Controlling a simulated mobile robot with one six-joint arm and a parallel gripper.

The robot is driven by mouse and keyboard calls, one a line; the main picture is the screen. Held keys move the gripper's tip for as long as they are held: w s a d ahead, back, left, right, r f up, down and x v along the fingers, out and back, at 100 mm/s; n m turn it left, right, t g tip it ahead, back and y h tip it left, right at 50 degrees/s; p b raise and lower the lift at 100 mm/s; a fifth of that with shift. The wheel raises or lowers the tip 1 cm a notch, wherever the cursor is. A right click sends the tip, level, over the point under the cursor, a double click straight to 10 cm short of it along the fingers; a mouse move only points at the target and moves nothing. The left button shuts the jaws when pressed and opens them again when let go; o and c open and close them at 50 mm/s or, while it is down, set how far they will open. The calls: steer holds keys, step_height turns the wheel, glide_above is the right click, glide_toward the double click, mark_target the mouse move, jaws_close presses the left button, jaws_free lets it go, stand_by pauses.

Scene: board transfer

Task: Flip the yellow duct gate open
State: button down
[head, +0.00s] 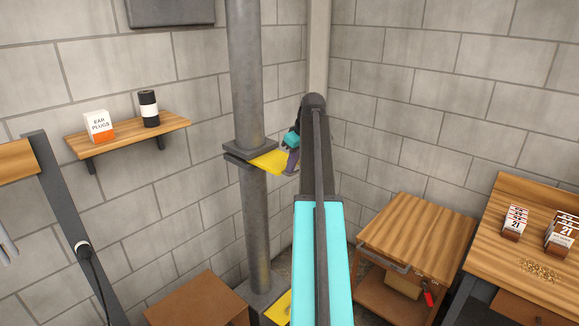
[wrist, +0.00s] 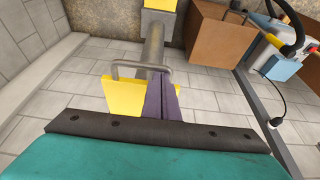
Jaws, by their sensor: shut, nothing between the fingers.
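The yellow duct gate (head: 268,161) is a flat plate that sticks out to the right from a flange on the upright grey duct (head: 247,70). In the wrist view the yellow gate (wrist: 122,98) lies just left of the fingers, with a bent metal handle (wrist: 140,65) at its far side. My gripper (head: 291,163) is at the plate's outer right end. Its purple fingers (wrist: 163,101) are closed together with nothing between them, beside the plate and overlapping the handle's right end. I cannot tell whether they touch. My arm hides part of the wall behind.
A second yellow plate (head: 281,307) is low on the duct near the floor. A brown box (head: 199,301) stands left of the duct. A wooden cart (head: 418,228) and a workbench (head: 530,240) stand right. A wall shelf (head: 128,135) holds ear plugs (head: 98,126).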

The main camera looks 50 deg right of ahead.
steer(key=p+v, duration=0.4)
steer(key=v, duration=0.6)
steer(key=shift+p, duration=0.4)
